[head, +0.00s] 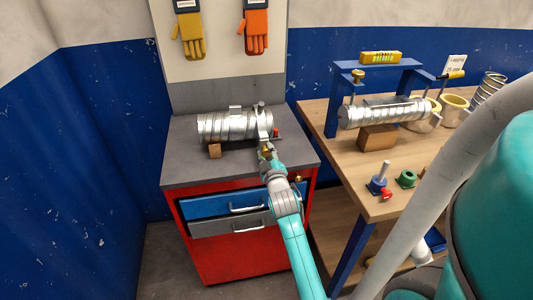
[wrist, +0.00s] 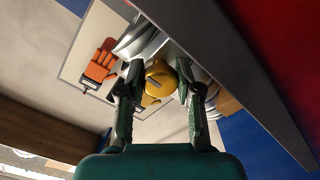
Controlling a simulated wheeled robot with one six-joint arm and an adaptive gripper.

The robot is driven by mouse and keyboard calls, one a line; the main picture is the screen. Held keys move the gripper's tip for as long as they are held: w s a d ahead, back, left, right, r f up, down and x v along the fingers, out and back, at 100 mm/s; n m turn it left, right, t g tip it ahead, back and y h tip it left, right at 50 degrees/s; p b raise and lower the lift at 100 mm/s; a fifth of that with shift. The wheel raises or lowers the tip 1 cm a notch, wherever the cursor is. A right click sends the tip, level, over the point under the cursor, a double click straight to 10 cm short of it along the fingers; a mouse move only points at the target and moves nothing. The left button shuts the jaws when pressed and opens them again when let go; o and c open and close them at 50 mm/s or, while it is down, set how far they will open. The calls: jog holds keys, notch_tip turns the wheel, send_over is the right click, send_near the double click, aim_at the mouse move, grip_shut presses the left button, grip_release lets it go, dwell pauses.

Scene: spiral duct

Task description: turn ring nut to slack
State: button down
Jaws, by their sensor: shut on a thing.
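A silver spiral duct (head: 225,126) lies across the grey top of a red cabinet, with a metal band (head: 262,118) standing around its right end. My gripper (head: 266,150) is at the front of that band, small and partly hidden by my own arm in the head view. In the wrist view my gripper (wrist: 160,76) has a finger on each side of a round yellow-brass ring nut (wrist: 161,82), and is shut on it. The nut's end face shows a dark slot. Part of the silver duct (wrist: 138,38) shows behind the left finger.
The red cabinet (head: 240,260) has a blue and a grey drawer with handles. A wooden bench (head: 330,118) at right carries a second duct (head: 385,113) under a blue frame (head: 335,90). Gloves hang on the board behind, one orange (head: 257,32). Floor left of the cabinet is clear.

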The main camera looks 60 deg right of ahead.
jog(key=n, duration=0.7)
jog(key=shift+f, duration=0.15)
jog(key=n, duration=0.6)
jog(key=shift+n, duration=0.4)
jog(key=c, duration=0.8)
grip_release()
jog(key=v, duration=1.2)
jog(key=shift+s, duration=0.1)
